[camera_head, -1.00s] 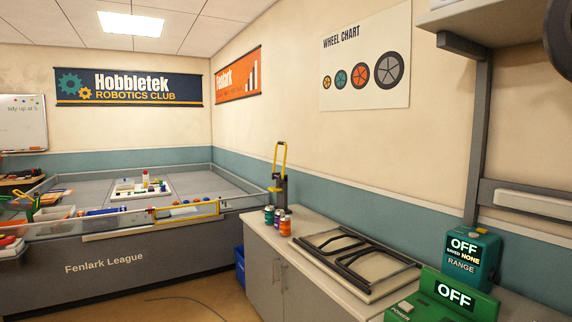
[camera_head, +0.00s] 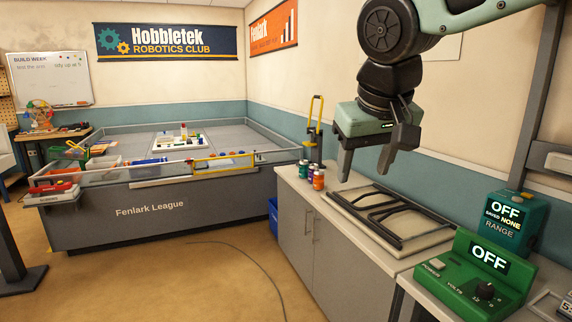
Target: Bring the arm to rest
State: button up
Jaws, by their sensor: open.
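My gripper (camera_head: 364,178) hangs from my arm (camera_head: 390,75) at the upper right of the head view. Its two fingers point down and stand apart, with nothing between them. No contact with anything shows.
A green power unit (camera_head: 480,275) and a teal range unit (camera_head: 510,222), both reading OFF, stand at right. A walled game table (camera_head: 150,205) is at left. A cable (camera_head: 245,258) crosses the open floor.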

jog(key=s+d+f+n+g, duration=0.1)
jog(key=s+f+n+g, duration=0.3)
jog(key=s+f, duration=1.5)
jog(key=s, duration=0.4)
jog(key=shift+s+d+f+n+g+y, duration=0.15)
jog(key=shift+d+f+n+g+y, duration=0.15)
jog(key=shift+d+n+g, duration=0.1)
